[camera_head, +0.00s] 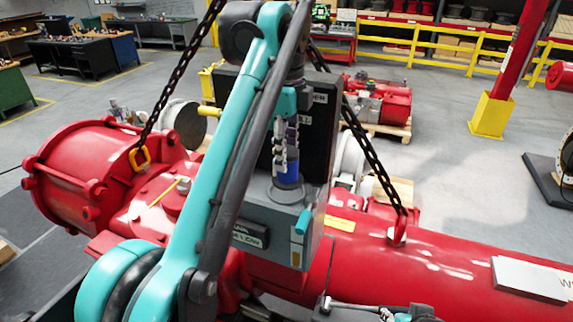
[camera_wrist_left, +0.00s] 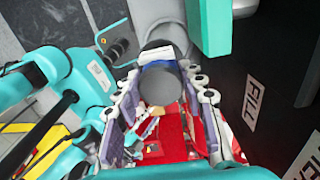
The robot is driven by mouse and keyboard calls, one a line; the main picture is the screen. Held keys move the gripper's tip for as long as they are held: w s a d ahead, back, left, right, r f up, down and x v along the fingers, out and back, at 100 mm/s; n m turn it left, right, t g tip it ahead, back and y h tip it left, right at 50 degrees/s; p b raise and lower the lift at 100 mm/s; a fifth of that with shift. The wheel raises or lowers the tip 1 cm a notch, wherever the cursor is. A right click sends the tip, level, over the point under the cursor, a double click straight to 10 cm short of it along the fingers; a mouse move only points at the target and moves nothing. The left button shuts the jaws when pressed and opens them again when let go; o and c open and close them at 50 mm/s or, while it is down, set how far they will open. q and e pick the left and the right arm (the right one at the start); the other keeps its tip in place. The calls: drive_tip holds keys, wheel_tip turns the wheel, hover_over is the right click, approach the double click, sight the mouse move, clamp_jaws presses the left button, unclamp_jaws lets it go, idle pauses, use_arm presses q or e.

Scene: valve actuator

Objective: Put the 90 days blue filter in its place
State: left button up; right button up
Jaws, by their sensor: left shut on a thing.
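My left gripper (camera_head: 286,158) points down in front of a black panel on the red valve actuator. It is shut on the blue filter (camera_head: 288,175), a small cylinder with a blue body and a grey lower end. In the left wrist view the filter shows as a grey round end (camera_wrist_left: 160,86) with a blue and white band, between the jointed fingers of the gripper (camera_wrist_left: 165,105). The filter's lower end is over or at the top of a grey box (camera_head: 260,215). I cannot tell whether it touches. No right gripper jaws can be made out.
The black panel (camera_head: 318,130) stands close behind the gripper; its white labels (camera_wrist_left: 257,100) show in the left wrist view. Black chains (camera_head: 372,150) run to the red actuator body (camera_head: 430,255) on both sides. Teal and grey parts show at the bottom edge.

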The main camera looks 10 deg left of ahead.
use_arm(q)
drive_tip(key=shift+w+a+f, duration=0.1)
drive_tip(key=shift+w+f, duration=0.25)
drive_tip(key=shift+w, duration=0.25)
drive_tip(key=shift+w+a+f, duration=0.1)
drive_tip(key=shift+w+f, duration=0.2)
drive_tip(key=shift+w, duration=0.25)
drive_tip(key=f, duration=0.3)
drive_tip(key=shift+s+f, duration=0.25)
drive_tip(key=shift+s, duration=0.05)
drive_tip(key=shift+w+f, duration=0.2)
drive_tip(key=shift+f, duration=0.1)
drive_tip(key=shift+s+f, duration=0.1)
drive_tip(key=o, duration=1.1)
drive_tip(key=shift+c, duration=0.2)
